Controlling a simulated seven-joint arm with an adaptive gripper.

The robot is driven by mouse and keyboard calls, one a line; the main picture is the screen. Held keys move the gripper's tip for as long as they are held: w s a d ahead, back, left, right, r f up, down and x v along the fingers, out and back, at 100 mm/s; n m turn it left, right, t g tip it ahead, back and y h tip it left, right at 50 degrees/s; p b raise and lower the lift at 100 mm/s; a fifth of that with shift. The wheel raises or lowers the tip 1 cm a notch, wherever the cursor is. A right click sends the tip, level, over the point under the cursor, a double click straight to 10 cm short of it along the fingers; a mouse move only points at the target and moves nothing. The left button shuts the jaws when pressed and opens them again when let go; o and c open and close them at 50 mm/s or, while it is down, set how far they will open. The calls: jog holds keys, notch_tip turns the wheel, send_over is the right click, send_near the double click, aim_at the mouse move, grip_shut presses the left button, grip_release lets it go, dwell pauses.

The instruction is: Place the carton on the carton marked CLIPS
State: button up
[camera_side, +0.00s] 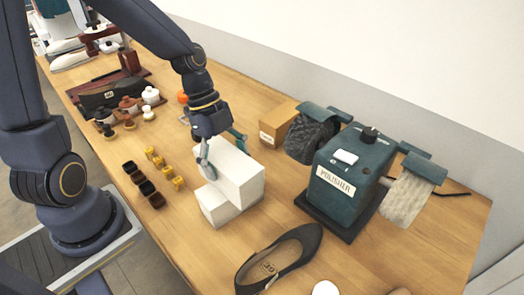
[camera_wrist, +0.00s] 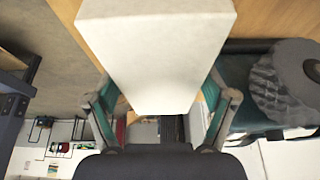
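A white carton (camera_side: 238,172) is in my gripper (camera_side: 222,150), with one finger on its near face and the other at its far side. In the wrist view the carton (camera_wrist: 160,45) fills the top middle between the two fingers (camera_wrist: 162,100), which appear to press its sides. A lower white block (camera_side: 214,207) shows at its front left; I cannot tell whether it is a separate box or whether they touch. A brown carton (camera_side: 281,122) with a pale label stands behind on the table. The label's writing is too small to read.
A green polisher (camera_side: 350,170) on a dark base stands to the right, beside a dark round brush (camera_side: 308,138). A dark shoe (camera_side: 280,258) lies in front. Small dark pots (camera_side: 145,186) and yellow spools (camera_side: 163,168) stand left. Some table (camera_side: 285,195) is clear between carton and polisher.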

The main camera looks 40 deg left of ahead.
jog(key=shift+o, duration=0.8)
jog(key=v, duration=1.2)
jog(key=s+a+r+n+t+y, duration=0.3)
jog(key=s+n, duration=0.5)
jog(key=n, duration=1)
jog(key=t+y, duration=0.1)
jog(key=t, duration=0.1)
jog(key=shift+a+r+t, duration=0.25)
jog(key=shift+t, duration=0.05)
